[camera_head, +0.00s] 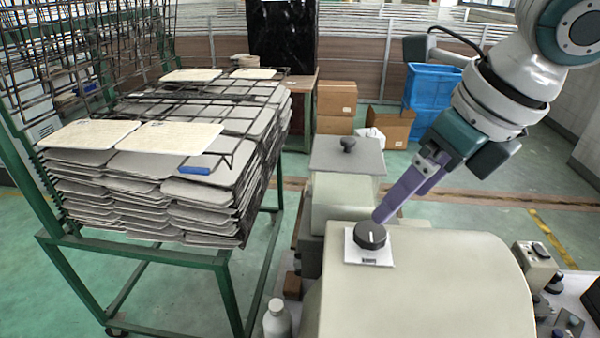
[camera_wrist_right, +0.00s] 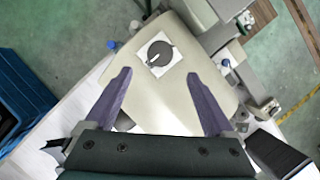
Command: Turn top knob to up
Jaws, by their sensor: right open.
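The knob (camera_head: 369,236) is a round black dial with a white pointer line, on a white square plate (camera_head: 354,253) on top of a pale rounded machine housing. In the head view its pointer line looks roughly upright. In the right wrist view the knob (camera_wrist_right: 160,51) lies ahead of and between the fingertips, its white mark toward the lower left. My right gripper (camera_head: 382,215) has purple fingers and comes down from the upper right, its tips near the knob's far edge. It also shows in the right wrist view (camera_wrist_right: 159,75), open with nothing between the fingers. My left gripper is out of view.
Behind the housing is a grey box with another black knob (camera_head: 348,144). A green rack (camera_head: 140,262) with stacked trays stands at left. A white bottle (camera_head: 277,320) is at the front. Small control boxes (camera_head: 535,264) sit at right. Blue crates (camera_head: 431,88) and cardboard boxes stand behind.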

